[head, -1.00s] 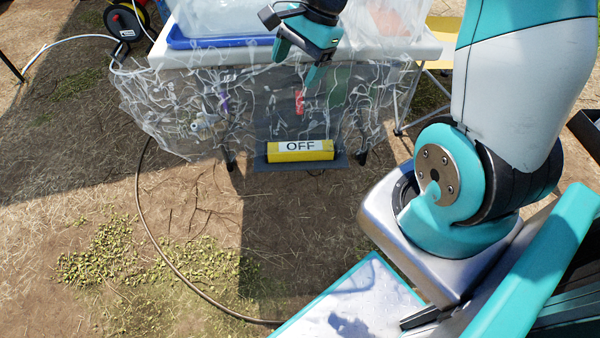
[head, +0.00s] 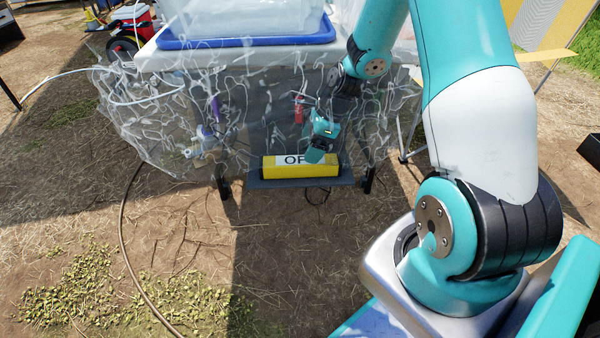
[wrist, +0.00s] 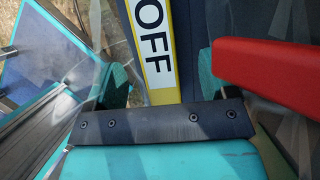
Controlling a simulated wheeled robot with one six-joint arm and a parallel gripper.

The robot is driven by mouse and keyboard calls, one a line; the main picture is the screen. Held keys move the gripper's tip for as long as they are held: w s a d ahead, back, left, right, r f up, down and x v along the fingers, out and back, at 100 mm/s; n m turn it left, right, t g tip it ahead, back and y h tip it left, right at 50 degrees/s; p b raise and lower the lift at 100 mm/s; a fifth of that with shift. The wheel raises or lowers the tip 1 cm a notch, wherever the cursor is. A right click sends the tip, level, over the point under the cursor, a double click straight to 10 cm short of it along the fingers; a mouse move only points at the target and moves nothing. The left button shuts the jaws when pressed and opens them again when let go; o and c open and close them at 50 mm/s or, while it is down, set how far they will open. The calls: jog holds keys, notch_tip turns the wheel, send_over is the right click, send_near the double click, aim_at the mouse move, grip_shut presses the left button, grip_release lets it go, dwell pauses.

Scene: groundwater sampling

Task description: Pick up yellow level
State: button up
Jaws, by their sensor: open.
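The yellow level (head: 285,172) is a long yellow bar with a white label reading OFF. It lies on a grey shelf (head: 262,184) low under the table. My gripper (head: 317,152) is in front of the right part of the level and covers some of the label. In the wrist view, the level (wrist: 153,78) runs up the picture between my two open, teal fingers (wrist: 168,82). The gripper is empty. I cannot tell whether the fingertips are above the bar or down at its sides.
A clear plastic sheet (head: 170,135) hangs crumpled around the table (head: 148,60). A red object (wrist: 268,72) is close to the right finger in the wrist view. A blue tray (head: 250,42) sits on the table. A hose (head: 124,225) lies on the open ground at left.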

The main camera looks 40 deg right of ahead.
aim_at(303, 163)
jog(key=b+x, duration=0.1)
jog(key=x, duration=0.1)
jog(key=b+x, duration=0.1)
jog(key=x, duration=0.1)
jog(key=b+x, duration=0.1)
jog(key=x, duration=0.1)
jog(key=shift+s+a+f, duration=0.15)
jog(key=shift+s+f, duration=0.05)
jog(key=shift+r, duration=0.15)
jog(key=c, duration=1.1)
jog(key=shift+r+p, duration=0.3)
jog(key=shift+p, duration=0.2)
